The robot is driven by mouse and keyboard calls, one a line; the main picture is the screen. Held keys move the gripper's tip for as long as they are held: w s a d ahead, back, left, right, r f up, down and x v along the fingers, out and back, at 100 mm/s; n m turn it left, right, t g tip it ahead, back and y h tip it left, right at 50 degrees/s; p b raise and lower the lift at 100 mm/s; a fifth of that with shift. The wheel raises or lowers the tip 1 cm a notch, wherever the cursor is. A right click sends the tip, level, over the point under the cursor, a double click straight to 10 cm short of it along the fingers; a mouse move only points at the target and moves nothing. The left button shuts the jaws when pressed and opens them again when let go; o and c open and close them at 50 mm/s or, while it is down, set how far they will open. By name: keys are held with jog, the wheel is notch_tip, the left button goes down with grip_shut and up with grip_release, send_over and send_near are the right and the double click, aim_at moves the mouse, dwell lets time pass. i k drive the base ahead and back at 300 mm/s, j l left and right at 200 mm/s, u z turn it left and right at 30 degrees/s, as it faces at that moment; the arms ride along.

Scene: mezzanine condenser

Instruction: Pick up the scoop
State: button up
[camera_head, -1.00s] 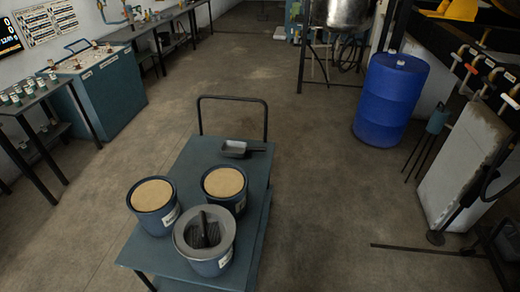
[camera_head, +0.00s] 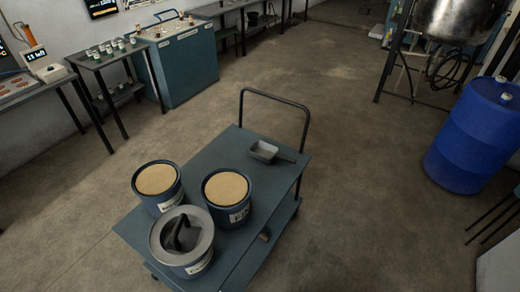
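The scoop (camera_head: 264,151) is a small grey open pan with a dark handle pointing right. It lies on the top of the blue-grey cart (camera_head: 221,156), near the push-handle end. Two blue buckets filled with tan material, a left one (camera_head: 157,187) and a right one (camera_head: 228,198), stand on the cart nearer to me. A third bucket (camera_head: 187,243) in front has a grey funnel-like rim with a dark piece inside; I cannot tell what that piece is. My gripper is not in view.
A blue barrel (camera_head: 472,137) stands at the right by a metal tank (camera_head: 455,18) on a frame. A blue cabinet (camera_head: 177,60) and a side table with small jars (camera_head: 116,55) line the left wall. The floor around the cart (camera_head: 350,190) is clear.

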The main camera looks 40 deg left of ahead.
aim_at(265, 152)
jog(key=i+u, duration=0.5)
jog(key=i+l+u, duration=0.15)
jog(key=i+u, duration=0.3)
jog(key=i+l+u, duration=0.35)
jog(key=u, duration=0.15)
jog(key=i+l+u, duration=0.6)
jog(key=u, duration=0.35)
jog(key=i+l+u, duration=0.1)
jog(key=u, duration=0.35)
jog(key=l+u, duration=0.25)
jog(key=u, duration=0.2)
jog(key=i+l+u, duration=0.1)
jog(key=u, duration=0.35)
jog(key=l+u, duration=0.3)
jog(key=u, duration=0.15)
jog(key=l+u, duration=0.2)
jog(key=u, duration=0.2)
jog(key=l+u, duration=0.2)
jog(key=u, duration=0.25)
jog(key=l+u, duration=0.25)
jog(key=u, duration=0.2)
jog(key=l+u, duration=0.4)
jog(key=k+j, duration=0.05)
jog(key=j, duration=0.1)
